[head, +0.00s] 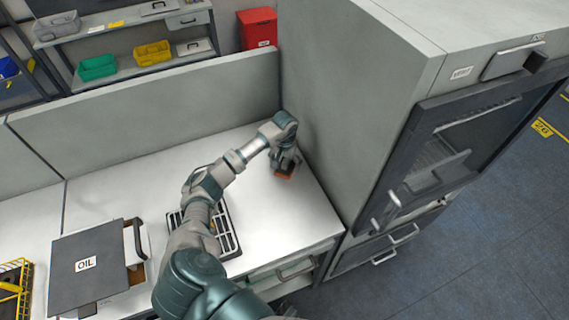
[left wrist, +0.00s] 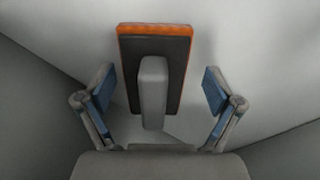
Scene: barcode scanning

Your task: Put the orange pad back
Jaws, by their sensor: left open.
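The orange pad (left wrist: 186,75) shows in the left wrist view as an orange-edged block with a dark top and a grey handle (left wrist: 152,90). In the head view the pad (head: 284,174) is a small orange patch on the white counter, close to the tall grey cabinet. My left gripper (left wrist: 160,95) is open, with one finger on each side of the handle and a gap on both sides. In the head view the gripper (head: 286,163) is over the pad and hides most of it. My right gripper is not in view.
The white counter (head: 306,214) is bare around the pad. The grey cabinet (head: 335,100) stands close on the right and a low panel (head: 150,115) runs behind. A black rack (head: 229,236) lies under my arm. A dark box marked OIL (head: 88,264) is at left.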

